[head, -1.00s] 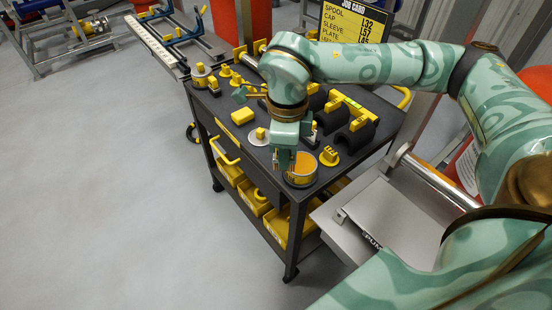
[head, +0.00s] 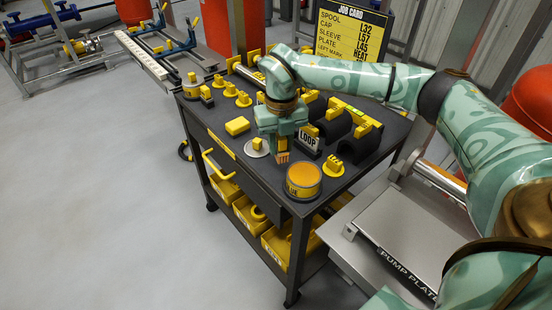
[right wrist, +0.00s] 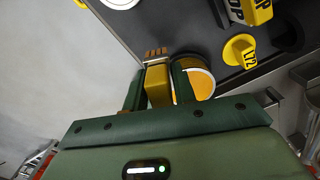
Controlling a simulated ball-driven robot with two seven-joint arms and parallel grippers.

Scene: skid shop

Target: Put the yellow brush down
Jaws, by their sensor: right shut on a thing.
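My right gripper (head: 282,143) is shut on the yellow brush (head: 282,157), above the dark top of the cart (head: 228,162). In the right wrist view the brush (right wrist: 158,86) sits between the two fingers of my right gripper (right wrist: 159,88), its tan bristles pointing away from the palm. Most of its handle is hidden by the gripper in the head view. Whether the bristles touch the cart top I cannot tell. My left gripper is not in view.
An open tin (head: 303,181) with orange contents stands just in front of the gripper.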

